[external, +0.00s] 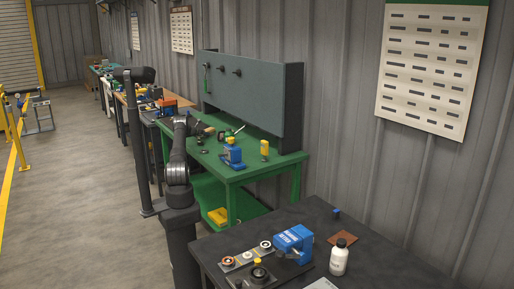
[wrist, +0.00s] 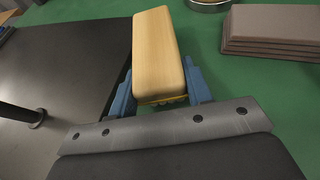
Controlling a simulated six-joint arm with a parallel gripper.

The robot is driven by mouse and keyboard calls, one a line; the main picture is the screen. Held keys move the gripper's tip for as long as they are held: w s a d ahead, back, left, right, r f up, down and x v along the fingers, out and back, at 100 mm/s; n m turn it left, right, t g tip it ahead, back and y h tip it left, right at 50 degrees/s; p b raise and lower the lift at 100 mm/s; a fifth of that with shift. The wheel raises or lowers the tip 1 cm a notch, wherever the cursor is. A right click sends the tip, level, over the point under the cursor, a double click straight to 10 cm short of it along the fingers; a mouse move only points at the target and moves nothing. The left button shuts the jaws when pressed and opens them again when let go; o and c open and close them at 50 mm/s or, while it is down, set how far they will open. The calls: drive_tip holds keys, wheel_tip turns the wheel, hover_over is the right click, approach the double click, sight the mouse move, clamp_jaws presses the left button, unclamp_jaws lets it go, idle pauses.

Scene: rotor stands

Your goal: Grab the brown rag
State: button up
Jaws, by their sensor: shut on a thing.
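My gripper (wrist: 160,72), with blue fingers, is shut on a pale wooden block (wrist: 158,45) with a yellow strip at its lower edge. A stack of brown folded layers (wrist: 272,32), which looks like the folded brown rag, lies on the green bench to the right of the block, apart from my gripper. In the external view my gripper (external: 205,130) is over the left part of the green bench. There I cannot clearly make out the brown stack. A separate flat brown piece (external: 343,238) lies on the near dark bench.
A round metal-rimmed item (wrist: 208,4) sits beside the brown stack. A blue device (external: 233,153) and a yellow-topped item (external: 264,149) stand on the green bench (external: 270,165). A pegboard (external: 250,95) rises behind. The near bench holds a white bottle (external: 339,260) and a blue machine (external: 293,244).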

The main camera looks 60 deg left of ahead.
drive_tip(key=shift+r, duration=0.55)
drive_tip(key=r, duration=0.2)
drive_tip(key=d+r, duration=0.1)
drive_tip(key=shift+w+r, duration=0.25)
drive_tip(key=shift+r, duration=0.15)
drive_tip(key=w+d+r, duration=0.4)
drive_tip(key=d+r, duration=0.2)
drive_tip(key=d, duration=0.3)
drive_tip(key=s+a+f, duration=0.1)
drive_tip(key=a+f, duration=0.1)
drive_tip(key=a, duration=0.1)
drive_tip(key=s+a+f, duration=0.2)
drive_tip(key=a, duration=0.1)
drive_tip(key=s+a+f, duration=0.1)
drive_tip(key=a+f, duration=0.1)
drive_tip(key=a, duration=0.1)
drive_tip(key=shift+s+a+f, duration=0.25)
drive_tip(key=shift+s+a, duration=0.15)
drive_tip(key=shift+a+f, duration=0.1)
drive_tip(key=shift+f, duration=1.95)
